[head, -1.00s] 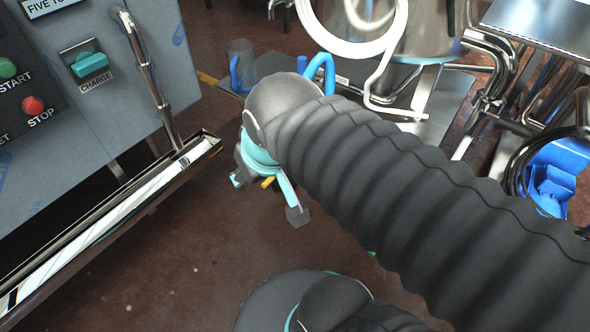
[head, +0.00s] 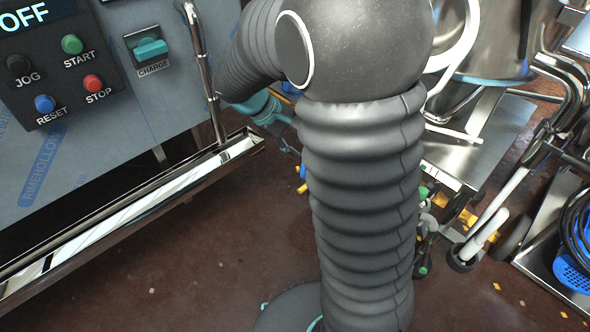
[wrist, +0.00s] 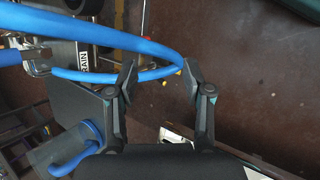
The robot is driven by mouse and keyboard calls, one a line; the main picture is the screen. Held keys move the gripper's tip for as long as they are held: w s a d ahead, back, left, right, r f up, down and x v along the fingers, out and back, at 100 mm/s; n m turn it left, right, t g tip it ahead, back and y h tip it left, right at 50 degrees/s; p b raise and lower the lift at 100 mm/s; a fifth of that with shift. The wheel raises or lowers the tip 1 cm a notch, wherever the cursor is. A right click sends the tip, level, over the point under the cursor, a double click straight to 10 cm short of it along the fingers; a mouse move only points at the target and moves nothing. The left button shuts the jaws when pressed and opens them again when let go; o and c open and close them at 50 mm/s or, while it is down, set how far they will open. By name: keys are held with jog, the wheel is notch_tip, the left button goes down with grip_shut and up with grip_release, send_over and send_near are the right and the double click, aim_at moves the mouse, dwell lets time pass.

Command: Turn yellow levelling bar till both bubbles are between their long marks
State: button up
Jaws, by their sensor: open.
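I cannot make out the yellow levelling bar or its bubbles for certain in either view. Yellow and orange pieces (head: 468,218) show low beside the steel frame right of my arm, too small to identify. Small yellow bits (head: 302,188) show left of my arm, near my wrist; I cannot tell what they belong to. In the wrist view my gripper (wrist: 158,78) is open, its two dark fingers apart with nothing clasped. A blue hose (wrist: 130,42) loops across around the fingertips; I cannot tell if it touches them. In the head view my arm hides the fingertips.
A grey control cabinet (head: 60,150) with coloured buttons and a chrome rail (head: 205,70) stands left. A long steel trough (head: 130,205) runs along its foot. Steel pipes (head: 560,75) and a blue part (head: 575,268) are at right. Brown floor (head: 190,280) is open at lower left.

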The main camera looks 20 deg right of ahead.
jog(key=w+d+f+n+h+b, duration=0.1)
jog(key=w+f+n+h, duration=0.2)
jog(key=w+f, duration=0.5)
jog(key=w+f+n+h, duration=0.3)
jog(key=w+f, duration=0.2)
jog(key=f, duration=0.7)
notch_tip(320, 180, down, 26)
jog(key=w+a+n+t+h+b, duration=0.15)
jog(key=n+t+h, duration=0.25)
jog(key=n+t, duration=0.4)
jog(key=shift+n+g, duration=0.3)
jog(key=shift+g, duration=0.1)
jog(key=x, duration=1.3)
jog(key=shift+f, duration=0.25)
